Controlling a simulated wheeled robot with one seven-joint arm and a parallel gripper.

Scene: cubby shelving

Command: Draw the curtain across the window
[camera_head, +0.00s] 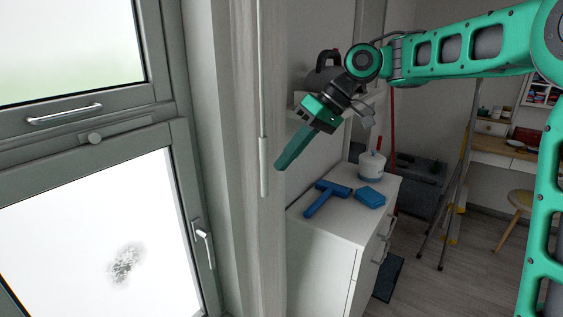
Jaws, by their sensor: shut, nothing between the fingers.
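The window (95,200) fills the left side, with grey frames, an upper and a lower pane, and a dark smudge on the lower pane. A pale grey curtain (243,130) appears to hang in a narrow vertical bunch at the window's right side; its top and bottom are out of view. A thin white rod with a thicker lower grip (264,180) hangs in front of the curtain. My gripper (283,163) reaches in from the right, fingers shut and empty, its tips just right of the rod's grip. I cannot tell whether they touch it.
A white cabinet (320,262) stands right of the curtain, below my gripper, with a blue squeegee (326,196), a blue sponge (370,197) and a white tub (371,168) on top. A stepladder (459,185) and a stool (520,200) stand farther right. Some floor between is clear.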

